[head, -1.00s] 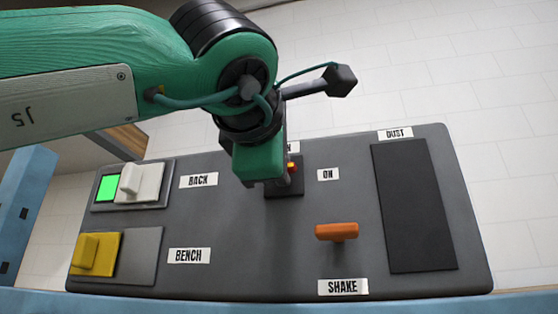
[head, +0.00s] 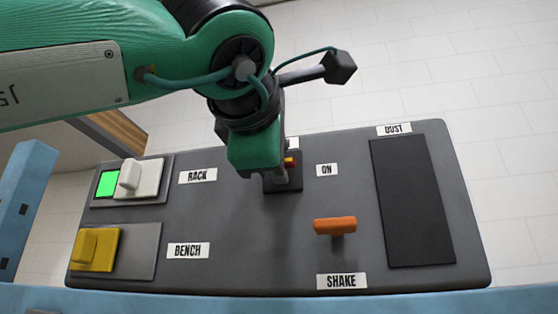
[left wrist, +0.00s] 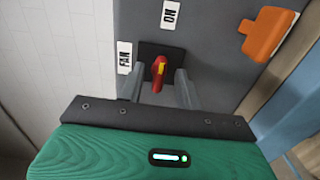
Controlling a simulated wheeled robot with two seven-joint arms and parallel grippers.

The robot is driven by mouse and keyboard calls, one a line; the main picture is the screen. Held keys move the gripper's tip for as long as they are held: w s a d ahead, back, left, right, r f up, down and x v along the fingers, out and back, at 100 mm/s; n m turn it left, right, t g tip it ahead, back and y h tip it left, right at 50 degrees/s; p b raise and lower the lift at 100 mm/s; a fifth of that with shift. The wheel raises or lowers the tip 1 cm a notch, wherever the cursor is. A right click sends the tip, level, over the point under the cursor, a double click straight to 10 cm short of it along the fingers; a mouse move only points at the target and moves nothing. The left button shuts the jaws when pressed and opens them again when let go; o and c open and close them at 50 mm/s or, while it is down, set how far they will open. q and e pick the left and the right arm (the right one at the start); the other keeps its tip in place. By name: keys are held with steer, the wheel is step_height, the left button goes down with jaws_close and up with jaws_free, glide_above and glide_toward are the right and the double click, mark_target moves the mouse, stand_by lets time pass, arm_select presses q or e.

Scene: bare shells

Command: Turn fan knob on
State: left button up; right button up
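The fan knob is red with a yellow mark and sits on a dark square plate at the back middle of the grey panel. In the head view only a bit of the knob (head: 290,161) shows beside my left gripper (head: 276,176), which hides the rest. In the left wrist view the knob (left wrist: 159,70) stands between the two grey fingers of my left gripper (left wrist: 159,88). The fingers are apart, one on each side of it; I cannot tell whether they touch it. The FAN label (left wrist: 124,57) is left of the knob there, and the ON label (left wrist: 171,14) above it. My right gripper is not in view.
The grey panel (head: 230,245) also carries an orange SHAKE handle (head: 335,226), a white RACK switch (head: 140,180) beside a lit green square, a yellow BENCH switch (head: 94,249) and a black DUST strip (head: 412,205). A blue post (head: 22,205) stands at the left.

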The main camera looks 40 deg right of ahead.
arm_select(q)
steer(key=b+v, duration=0.5)
steer(key=v, duration=0.8)
steer(key=shift+d+f, duration=0.1)
